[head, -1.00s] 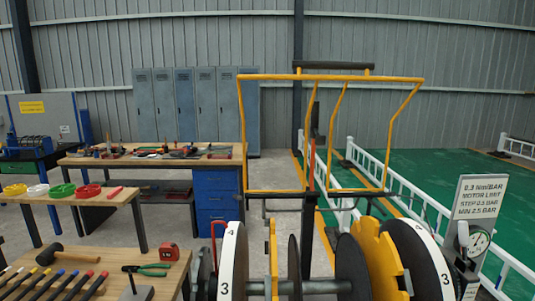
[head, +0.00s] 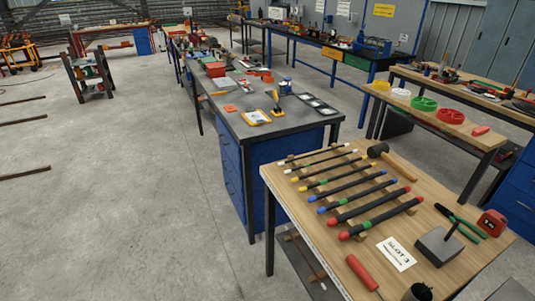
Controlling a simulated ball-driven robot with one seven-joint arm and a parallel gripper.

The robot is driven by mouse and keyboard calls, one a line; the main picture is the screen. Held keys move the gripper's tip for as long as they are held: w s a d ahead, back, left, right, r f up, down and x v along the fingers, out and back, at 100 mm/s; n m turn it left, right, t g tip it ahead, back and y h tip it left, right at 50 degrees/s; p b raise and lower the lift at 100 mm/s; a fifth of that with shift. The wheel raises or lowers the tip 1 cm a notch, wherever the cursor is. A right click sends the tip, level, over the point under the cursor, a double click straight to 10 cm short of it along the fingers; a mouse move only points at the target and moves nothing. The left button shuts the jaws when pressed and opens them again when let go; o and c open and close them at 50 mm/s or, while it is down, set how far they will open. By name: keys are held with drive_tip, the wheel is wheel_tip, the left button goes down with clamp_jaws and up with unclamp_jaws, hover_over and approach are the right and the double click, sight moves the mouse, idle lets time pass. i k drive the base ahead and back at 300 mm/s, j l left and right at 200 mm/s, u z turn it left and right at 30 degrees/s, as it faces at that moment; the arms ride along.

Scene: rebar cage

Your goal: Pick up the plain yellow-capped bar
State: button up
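Several dark bars with coloured end caps lie side by side on wooden supports on the near workbench (head: 292,226). Caps run from white at the far side through yellow and blue to red at the near side. Two yellow-capped bars lie between the white and blue ones: the farther one (head: 330,168) and the nearer one (head: 338,177). They are too small to tell which is plain. My gripper is not in view.
On the same bench are a black mallet (head: 378,150), green pliers (head: 466,224), a red tape measure (head: 491,223), a grey block with a rod (head: 438,246), a "SLOT 3" card (head: 397,254) and a red-handled tool (head: 361,271). A grey-topped bench (head: 235,121) stands behind. Left floor is largely open.

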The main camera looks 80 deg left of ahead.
sight(363, 157)
drive_tip(key=i+j+u, duration=0.15)
drive_tip(key=j+u, duration=0.3)
drive_tip(key=i+j+u, duration=0.15)
drive_tip(key=u, duration=0.3)
drive_tip(key=i+j+u, duration=0.25)
drive_tip(key=u, duration=0.15)
drive_tip(key=i+j, duration=0.3)
drive_tip(key=z, duration=1.55)
drive_tip(key=j+u, duration=0.1)
drive_tip(key=u, duration=1.95)
